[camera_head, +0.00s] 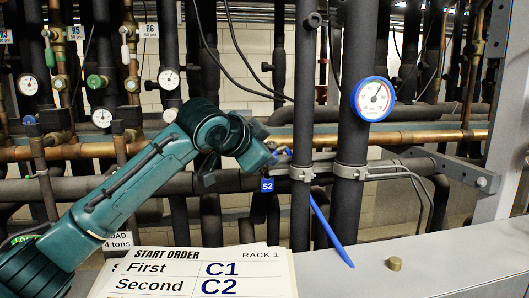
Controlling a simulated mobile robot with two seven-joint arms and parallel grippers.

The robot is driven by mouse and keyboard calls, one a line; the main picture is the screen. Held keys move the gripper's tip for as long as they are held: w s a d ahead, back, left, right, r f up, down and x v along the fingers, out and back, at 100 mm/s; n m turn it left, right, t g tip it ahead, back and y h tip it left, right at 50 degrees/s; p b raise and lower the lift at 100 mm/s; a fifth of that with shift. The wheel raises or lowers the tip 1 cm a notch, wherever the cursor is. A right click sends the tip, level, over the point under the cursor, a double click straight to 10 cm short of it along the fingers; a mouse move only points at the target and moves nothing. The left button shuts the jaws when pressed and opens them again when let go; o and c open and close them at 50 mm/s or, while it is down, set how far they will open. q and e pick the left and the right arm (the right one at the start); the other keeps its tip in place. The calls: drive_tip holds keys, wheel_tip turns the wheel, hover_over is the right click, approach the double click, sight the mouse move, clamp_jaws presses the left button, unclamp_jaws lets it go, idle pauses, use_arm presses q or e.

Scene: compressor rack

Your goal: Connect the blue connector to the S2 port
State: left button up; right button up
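My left arm reaches in from the left, and its gripper (272,157) is beside the dark vertical pipe, just above the blue S2 tag (267,185). A small blue piece, perhaps the blue connector (284,152), shows at the gripper's tip. The fingers are too small and too hidden to tell whether they are shut on it. A blue hose (331,231) hangs from behind the pipe and slants down to the right, with its lower end free. The S2 port itself cannot be made out near the tag. My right gripper is not in view.
A blue-rimmed gauge (373,98) is on the thick pipe to the right. Pipe clamps (349,171) and horizontal pipes lie close to the gripper. A START ORDER card (195,272) stands in front. A grey ledge (440,262) at lower right holds a small brass cap (394,263).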

use_arm(q)
drive_tip(key=shift+w+f, duration=0.2)
idle(0.6)
drive_tip(key=o, duration=1)
drive_tip(key=shift+o, duration=0.3)
drive_tip(key=o, duration=0.7)
drive_tip(key=shift+s+a, duration=0.1)
drive_tip(key=shift+a, duration=0.05)
